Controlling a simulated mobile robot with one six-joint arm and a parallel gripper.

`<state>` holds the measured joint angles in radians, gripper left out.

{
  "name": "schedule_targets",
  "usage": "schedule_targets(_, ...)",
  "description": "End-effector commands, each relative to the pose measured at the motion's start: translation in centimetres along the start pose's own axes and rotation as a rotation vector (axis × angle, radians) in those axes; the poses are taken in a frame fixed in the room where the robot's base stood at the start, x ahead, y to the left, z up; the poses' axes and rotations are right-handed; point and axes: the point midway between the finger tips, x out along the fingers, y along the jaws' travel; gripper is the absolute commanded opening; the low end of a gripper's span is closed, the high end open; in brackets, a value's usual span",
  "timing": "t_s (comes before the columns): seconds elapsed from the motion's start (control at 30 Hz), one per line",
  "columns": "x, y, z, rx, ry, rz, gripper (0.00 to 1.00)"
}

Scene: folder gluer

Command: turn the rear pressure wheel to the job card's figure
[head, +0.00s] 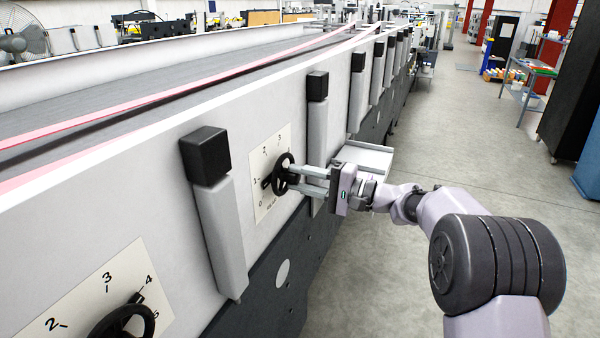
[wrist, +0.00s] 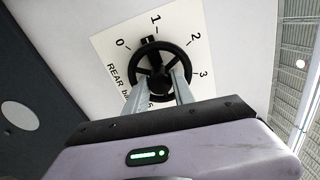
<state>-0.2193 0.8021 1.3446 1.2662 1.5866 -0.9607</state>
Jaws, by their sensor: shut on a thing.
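The rear pressure wheel (head: 284,172) is a black spoked handwheel on a white dial plate on the machine's side. In the wrist view the wheel (wrist: 160,70) sits on the plate (wrist: 112,55), which reads "REAR" with figures 0, 1, 2, 3 in sight. A black pointer (wrist: 148,39) at the wheel's edge stands at about the 1 mark. My gripper (head: 300,179) is shut on the wheel, its two grey fingers reaching it from the right. The fingers (wrist: 162,93) hide the lower part of the dial. I make out no job card.
Another black handwheel (head: 124,322) with a numbered dial is at the lower left, its pointer near 4. Black-capped grey posts (head: 207,155) stand out from the machine side on both sides of the rear wheel. A light box-like shelf (head: 362,158) juts out beyond.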

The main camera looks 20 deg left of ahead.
Motion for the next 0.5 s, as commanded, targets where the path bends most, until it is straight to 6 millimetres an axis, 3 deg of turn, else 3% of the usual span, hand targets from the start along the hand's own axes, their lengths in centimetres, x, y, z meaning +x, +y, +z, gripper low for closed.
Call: schedule_targets(0.5,-0.01,-0.4,0.04,0.489,0.002,-0.003,0.0)
